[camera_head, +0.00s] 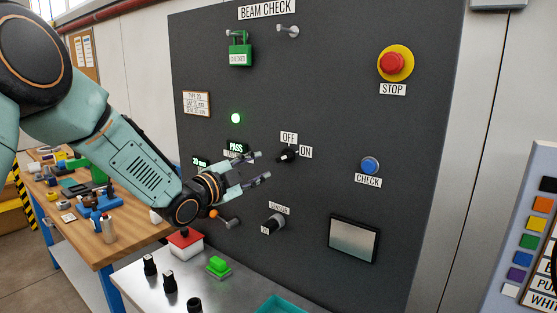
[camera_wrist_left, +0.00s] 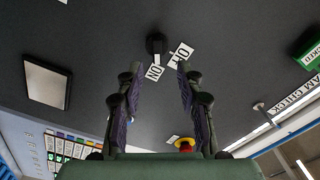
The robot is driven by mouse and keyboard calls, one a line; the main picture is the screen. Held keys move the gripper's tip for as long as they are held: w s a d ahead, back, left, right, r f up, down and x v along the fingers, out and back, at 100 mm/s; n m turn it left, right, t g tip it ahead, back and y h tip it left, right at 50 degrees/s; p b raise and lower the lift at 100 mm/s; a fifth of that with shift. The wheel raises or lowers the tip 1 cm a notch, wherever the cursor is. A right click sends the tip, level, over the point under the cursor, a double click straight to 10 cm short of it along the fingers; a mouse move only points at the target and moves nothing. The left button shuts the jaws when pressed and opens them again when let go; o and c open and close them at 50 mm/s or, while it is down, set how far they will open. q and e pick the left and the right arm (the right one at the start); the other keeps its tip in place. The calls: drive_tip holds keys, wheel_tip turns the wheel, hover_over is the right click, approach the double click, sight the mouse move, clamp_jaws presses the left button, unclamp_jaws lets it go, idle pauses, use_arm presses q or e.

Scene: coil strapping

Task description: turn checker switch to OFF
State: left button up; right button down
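The checker switch (camera_head: 288,154) is a black rotary knob on the dark panel, with an OFF label (camera_head: 289,137) above it and an ON label (camera_head: 306,152) to its right. In the left wrist view the knob (camera_wrist_left: 156,44) sits just beyond the fingertips, and its light mark appears to point toward the ON label (camera_wrist_left: 154,72). My left gripper (camera_head: 264,166) is open and empty, fingers pointing at the panel just left of the knob. In the left wrist view its fingers (camera_wrist_left: 160,68) are spread, with a gap to the knob. My right gripper is not in view.
A lower sensor knob (camera_head: 273,223) is below the switch. A blue CHECK button (camera_head: 370,166) and a red STOP button (camera_head: 392,64) are to the right. A green padlock (camera_head: 240,50) hangs above. A metal table (camera_head: 135,280) with controls stands below.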

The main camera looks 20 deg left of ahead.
sight(281, 159)
use_arm(q)
drive_tip(key=x, duration=0.3)
drive_tip(key=d+p+x, duration=0.1)
drive_tip(key=x, duration=0.2)
drive_tip(key=shift+w+f, duration=0.1)
drive_tip(key=shift+w, duration=0.35)
drive_tip(key=shift+a, duration=0.2)
drive_tip(key=shift+w+d, duration=0.15)
drive_tip(key=shift+d, duration=0.2)
drive_tip(key=shift+w+d, duration=0.1)
drive_tip(key=shift+w, duration=0.05)
drive_tip(key=c, duration=0.3)
drive_tip(key=shift+a, duration=0.35)
drive_tip(key=c, duration=0.5)
drive_tip(key=shift+d, duration=0.1)
clamp_jaws()
